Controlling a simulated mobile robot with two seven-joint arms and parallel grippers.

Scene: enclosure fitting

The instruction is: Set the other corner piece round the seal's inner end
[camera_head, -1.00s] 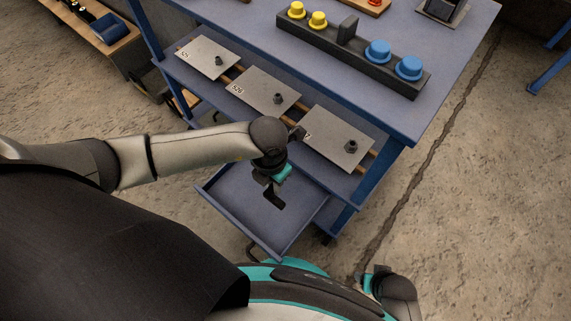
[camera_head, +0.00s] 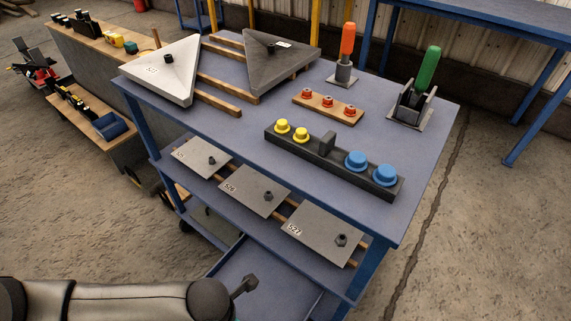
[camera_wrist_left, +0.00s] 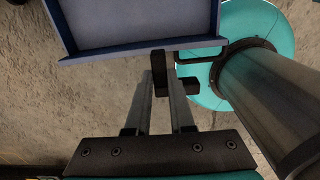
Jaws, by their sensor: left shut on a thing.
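I cannot pick out a seal or a sure corner piece. Two triangular plates lie on the blue table, a light grey one (camera_head: 167,68) with a dark knob and a darker grey one (camera_head: 275,62) to its right; whether these are the corner pieces I cannot tell. My left gripper (camera_wrist_left: 173,82) is at the front of an open blue drawer (camera_wrist_left: 130,50). The visible drawer floor is bare.
The blue table (camera_head: 238,118) carries a black block with yellow and blue knobs (camera_head: 315,163), a red-button board (camera_head: 327,104), an orange-handled tool (camera_head: 346,45) and a green-handled one (camera_head: 428,72). Knobbed plates (camera_head: 255,188) lie on the lower shelf. Concrete floor right of the table is clear.

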